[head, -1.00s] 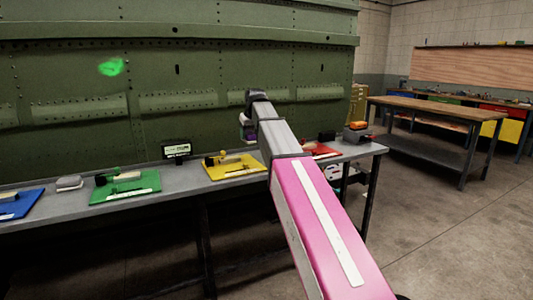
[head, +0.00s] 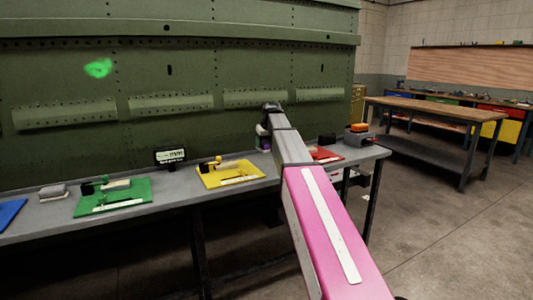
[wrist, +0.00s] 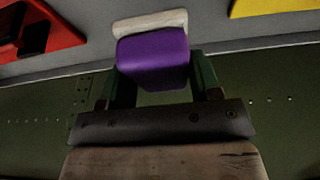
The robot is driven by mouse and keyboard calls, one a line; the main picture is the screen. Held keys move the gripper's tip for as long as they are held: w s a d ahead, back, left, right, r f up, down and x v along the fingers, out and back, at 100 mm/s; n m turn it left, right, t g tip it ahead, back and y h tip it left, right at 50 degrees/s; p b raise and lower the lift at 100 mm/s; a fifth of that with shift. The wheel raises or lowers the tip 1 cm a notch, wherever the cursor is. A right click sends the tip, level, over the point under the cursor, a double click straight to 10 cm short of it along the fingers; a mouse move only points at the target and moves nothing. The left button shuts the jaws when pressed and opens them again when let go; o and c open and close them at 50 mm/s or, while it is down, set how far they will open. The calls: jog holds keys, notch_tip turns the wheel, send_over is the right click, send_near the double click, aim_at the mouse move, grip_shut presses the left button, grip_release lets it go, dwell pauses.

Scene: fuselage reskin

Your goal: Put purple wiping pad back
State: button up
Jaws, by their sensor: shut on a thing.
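The purple wiping pad (wrist: 152,52) has a purple body with a whitish pad face. In the wrist view it sits between the two dark green fingers of my gripper (wrist: 158,85), which is shut on it. In the head view my gripper (head: 264,138) hangs at the far end of my arm, near the back of the grey bench (head: 172,187), and the pad shows only as a small purple and white patch. The bench top appears beyond the pad in the wrist view; the gap between them cannot be told.
On the bench lie a blue mat (head: 10,213), a green mat (head: 125,195), a yellow mat (head: 228,174) and a red mat (head: 325,154), partly hidden by my arm. A small display (head: 170,157) stands behind. The green riveted panel (head: 200,60) rises along the bench's back.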

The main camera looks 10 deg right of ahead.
aim_at(267, 151)
jog(key=shift+w+d+f, duration=0.25)
jog(key=shift+d+f, duration=0.1)
jog(key=shift+d, duration=0.1)
jog(key=shift+f, duration=1.95)
jog(key=o, duration=0.9)
jog(key=shift+f, duration=0.15)
jog(key=v, duration=1.2)
